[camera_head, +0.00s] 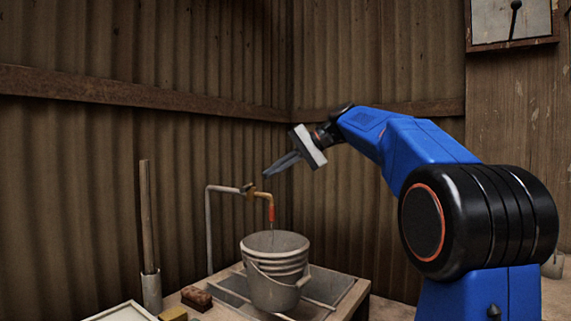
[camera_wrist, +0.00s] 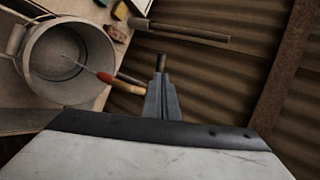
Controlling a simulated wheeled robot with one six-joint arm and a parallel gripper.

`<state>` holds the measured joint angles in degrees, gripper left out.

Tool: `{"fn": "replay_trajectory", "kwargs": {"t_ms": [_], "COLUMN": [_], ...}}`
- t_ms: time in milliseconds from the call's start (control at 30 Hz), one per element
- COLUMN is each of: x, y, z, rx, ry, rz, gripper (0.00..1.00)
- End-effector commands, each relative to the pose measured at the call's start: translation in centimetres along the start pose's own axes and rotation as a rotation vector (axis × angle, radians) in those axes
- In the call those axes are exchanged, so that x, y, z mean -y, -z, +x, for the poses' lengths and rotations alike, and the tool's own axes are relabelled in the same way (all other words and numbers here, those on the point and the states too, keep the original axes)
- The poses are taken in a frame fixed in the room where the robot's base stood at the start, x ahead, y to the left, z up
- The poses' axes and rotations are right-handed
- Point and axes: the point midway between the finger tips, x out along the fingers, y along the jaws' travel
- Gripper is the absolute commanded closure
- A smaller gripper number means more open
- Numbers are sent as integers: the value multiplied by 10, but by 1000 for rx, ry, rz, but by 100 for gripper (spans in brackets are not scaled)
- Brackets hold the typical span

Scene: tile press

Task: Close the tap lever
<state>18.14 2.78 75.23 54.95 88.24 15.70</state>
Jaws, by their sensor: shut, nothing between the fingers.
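The tap shows in the camera_head view as a brass valve (camera_head: 250,190) on a grey pipe, with a red-tipped spout (camera_head: 271,213) bent down over a bucket (camera_head: 274,268). A thin stream of water falls from the spout. The lever is small at the valve, and its exact angle is hard to tell. My gripper (camera_head: 267,174) is shut and empty, pointing down-left, just above and right of the valve. I cannot tell whether it touches the lever. In the wrist view the shut fingers (camera_wrist: 161,78) reach past the spout (camera_wrist: 126,87), hiding part of the tap.
The bucket stands on a table-like sink (camera_head: 350,294). A brown brush or block (camera_head: 196,298), a yellow sponge (camera_head: 173,314) and a pale tray (camera_head: 125,312) lie to its left. A wooden stick (camera_head: 146,215) stands in a holder. Corrugated walls close in behind.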

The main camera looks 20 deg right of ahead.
Motion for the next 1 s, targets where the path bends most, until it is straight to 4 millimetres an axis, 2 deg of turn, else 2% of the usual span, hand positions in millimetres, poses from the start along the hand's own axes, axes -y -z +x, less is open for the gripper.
{"fn": "replay_trajectory", "kwargs": {"t_ms": [200, 400, 1000], "x": [0, 0, 1], "y": [-1, 0, -1], "z": [36, 54, 59], "rx": [2, 0, -13], "ry": [-1, -1, 0], "rz": [-1, 0, 8], "gripper": [100, 100, 100]}}
